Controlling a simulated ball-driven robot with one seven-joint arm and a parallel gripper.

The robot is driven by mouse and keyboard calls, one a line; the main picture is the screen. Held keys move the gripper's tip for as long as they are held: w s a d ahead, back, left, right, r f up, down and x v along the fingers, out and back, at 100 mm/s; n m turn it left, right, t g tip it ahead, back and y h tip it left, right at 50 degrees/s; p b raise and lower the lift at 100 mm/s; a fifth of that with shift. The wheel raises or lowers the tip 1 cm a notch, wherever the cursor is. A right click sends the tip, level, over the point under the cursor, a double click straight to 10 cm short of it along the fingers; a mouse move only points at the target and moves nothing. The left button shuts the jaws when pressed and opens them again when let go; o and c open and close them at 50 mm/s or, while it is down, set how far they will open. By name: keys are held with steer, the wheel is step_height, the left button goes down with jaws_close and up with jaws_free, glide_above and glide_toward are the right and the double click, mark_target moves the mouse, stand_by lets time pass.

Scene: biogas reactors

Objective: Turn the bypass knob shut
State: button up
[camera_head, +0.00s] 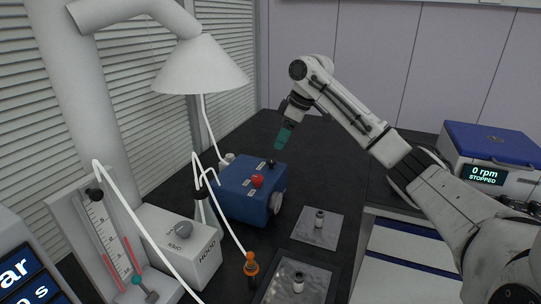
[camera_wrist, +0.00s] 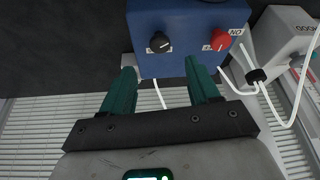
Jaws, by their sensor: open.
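A blue box (camera_head: 251,190) on the dark bench carries a red knob (camera_head: 257,181) and a black knob (camera_head: 271,163) on its top; their small labels are not readable to me, so I cannot tell which is the bypass knob. In the wrist view the black knob (camera_wrist: 159,42) lies ahead of the gap between my fingers, and the red knob (camera_wrist: 220,40) lies to its right. My gripper (camera_head: 285,137), with teal fingers, is above and behind the box in the head view. It is open and empty, apart from both knobs; the fingers (camera_wrist: 162,85) show spread in the wrist view.
A white HOOD box (camera_head: 185,242) with a grey knob stands left, beside a flow meter (camera_head: 108,240) with a teal knob. White tubes and an orange-capped fitting (camera_head: 251,265) stand near the blue box. Small vials (camera_head: 319,219) stand on plates right. A blue-lidded device (camera_head: 490,150) reads 0 rpm, stopped.

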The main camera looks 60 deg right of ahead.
mark_target(271, 160)
steer(key=x, duration=0.7)
steer(key=shift+w+f, duration=0.15)
steer(key=shift+f, duration=0.2)
steer(key=c, duration=1)
